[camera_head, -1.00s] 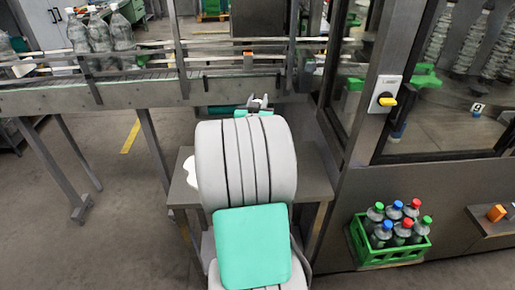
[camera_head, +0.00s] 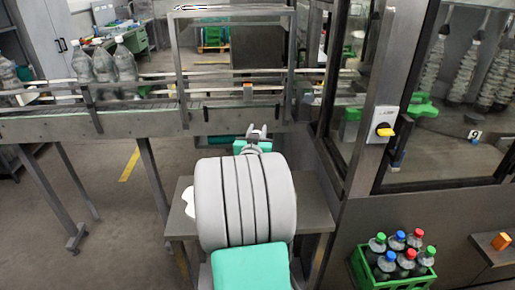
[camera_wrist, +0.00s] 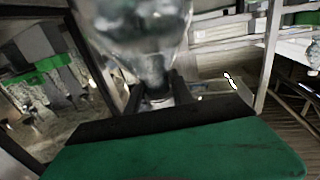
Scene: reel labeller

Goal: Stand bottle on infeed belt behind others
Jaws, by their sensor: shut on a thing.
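My gripper (camera_wrist: 160,92) is shut on a clear bottle (camera_wrist: 145,30), which shows close up and blurred in the wrist view, with its upper part cut off by the frame. In the head view my gripper (camera_head: 257,133) is in front of the conveyor, just below its front side, and I cannot make out the held bottle there. The infeed belt (camera_head: 150,105) runs across behind it. Several clear bottles (camera_head: 103,65) stand upright on the belt at the left, between the guide rails.
A metal frame (camera_head: 182,65) stands over the belt. The glazed labeller cabinet (camera_head: 385,130) with a yellow-handled switch is at the right. A green crate (camera_head: 365,272) of capped bottles is at the lower right. A grey side table (camera_head: 312,205) is beside my arm.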

